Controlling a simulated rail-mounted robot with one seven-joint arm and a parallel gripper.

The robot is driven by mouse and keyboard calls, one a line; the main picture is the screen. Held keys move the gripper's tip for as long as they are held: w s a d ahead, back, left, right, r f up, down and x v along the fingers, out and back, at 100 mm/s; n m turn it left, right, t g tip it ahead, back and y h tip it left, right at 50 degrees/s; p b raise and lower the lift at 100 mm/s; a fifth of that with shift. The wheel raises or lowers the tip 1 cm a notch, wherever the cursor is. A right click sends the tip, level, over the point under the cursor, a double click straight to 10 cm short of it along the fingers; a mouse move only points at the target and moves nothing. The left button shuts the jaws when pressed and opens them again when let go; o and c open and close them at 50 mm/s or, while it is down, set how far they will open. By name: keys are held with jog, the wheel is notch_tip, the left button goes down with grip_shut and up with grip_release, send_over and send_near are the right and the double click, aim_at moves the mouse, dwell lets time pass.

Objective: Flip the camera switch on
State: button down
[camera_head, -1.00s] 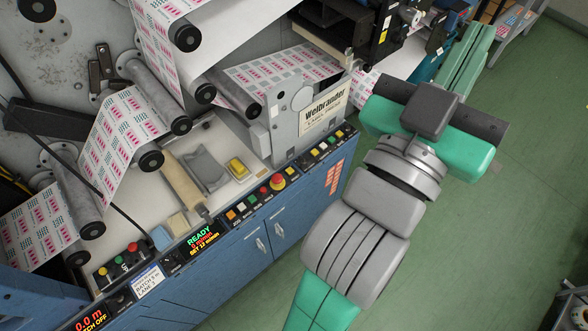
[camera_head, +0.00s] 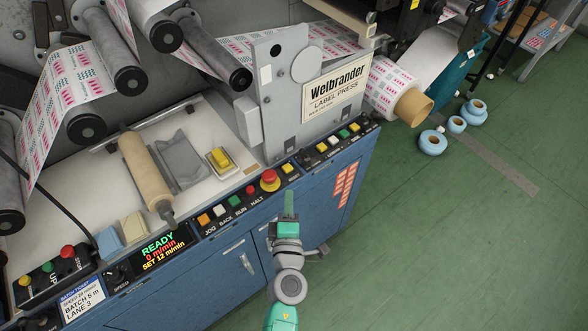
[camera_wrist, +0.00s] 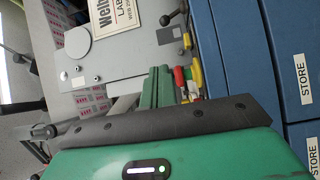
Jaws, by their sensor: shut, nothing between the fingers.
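My gripper (camera_head: 289,200) is shut and empty. In the head view it points up the picture at the front control panel, its tips just below the red mushroom button (camera_head: 269,178) and a yellow button (camera_head: 288,169). In the wrist view the green fingers (camera_wrist: 160,86) are together, beside red, yellow and green panel parts (camera_wrist: 186,82). I cannot make out which control is the camera switch. More small controls (camera_head: 335,141) sit at the panel's right end, too small to read. A black ball-ended lever (camera_wrist: 166,19) shows in the wrist view.
The label press plate (camera_head: 290,85) rises behind the panel. A blue cabinet (camera_head: 325,190) is below it. Buttons marked JOG, BACK, RUN and HALT (camera_head: 219,209) lie left of the mushroom button. Green floor (camera_head: 440,250) is free on the right, with several blue rolls (camera_head: 433,143) farther back.

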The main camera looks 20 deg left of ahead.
aim_at(287, 184)
jog(key=shift+s+a+f+n, duration=0.1)
jog(key=shift+a+f+n, duration=0.05)
jog(key=shift+f, duration=0.25)
jog(key=shift+s+a+f+n, duration=0.1)
jog(key=shift+f+n, duration=0.05)
jog(key=shift+f, duration=0.25)
jog(key=b+x, duration=0.1)
jog(key=x, duration=0.2)
jog(key=b+x, duration=0.1)
jog(key=x, duration=0.2)
jog(key=b+x, duration=0.1)
jog(key=x, duration=0.2)
jog(key=shift+a+f+b, duration=0.1)
jog(key=shift+f+b, duration=0.2)
jog(key=shift+b, duration=0.1)
jog(key=w, duration=0.2)
jog(key=w+b, duration=0.1)
jog(key=shift+w+d+r, duration=0.1)
jog(key=shift+w+d, duration=0.45)
jog(key=shift+w, duration=0.25)
jog(key=shift+r, duration=0.1)
